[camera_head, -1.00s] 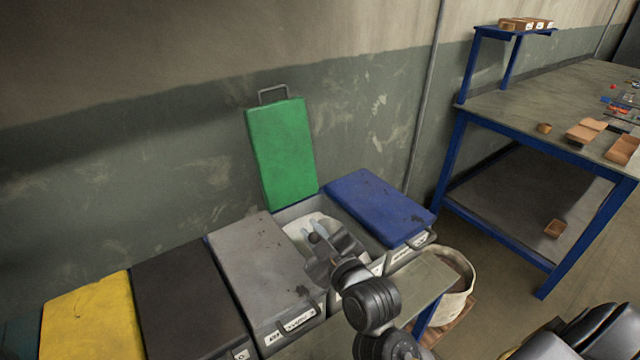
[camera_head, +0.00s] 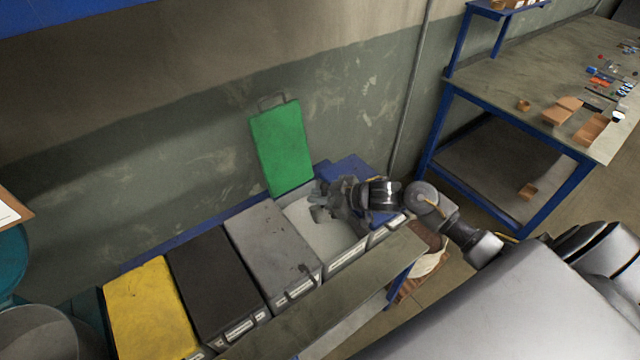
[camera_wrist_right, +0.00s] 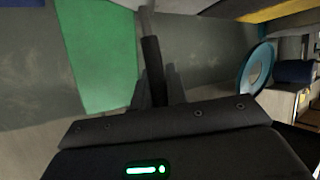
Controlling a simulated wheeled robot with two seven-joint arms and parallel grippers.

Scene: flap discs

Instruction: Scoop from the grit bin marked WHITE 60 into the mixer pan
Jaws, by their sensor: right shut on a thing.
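An open bin with pale grit (camera_head: 322,232) stands in the row, its green lid (camera_head: 281,148) raised against the wall. The bin labels are too small to read. My right gripper (camera_head: 338,197) is over the far right part of this bin, shut on a scoop. The scoop's grey head (camera_head: 318,214) shows above the grit; I cannot tell what it holds. Its dark handle (camera_wrist_right: 154,72) stands between the fingers in the right wrist view. A round grey metal vessel (camera_head: 38,332), possibly the mixer pan, is cut off at lower left. My left gripper is out of view.
Closed bins with grey (camera_head: 268,240), black (camera_head: 212,280) and yellow (camera_head: 150,310) lids stand to the left; a blue-lidded bin (camera_head: 350,172) is right. A narrow ledge (camera_head: 330,300) runs in front. A blue-legged workbench (camera_head: 530,90) is at right.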

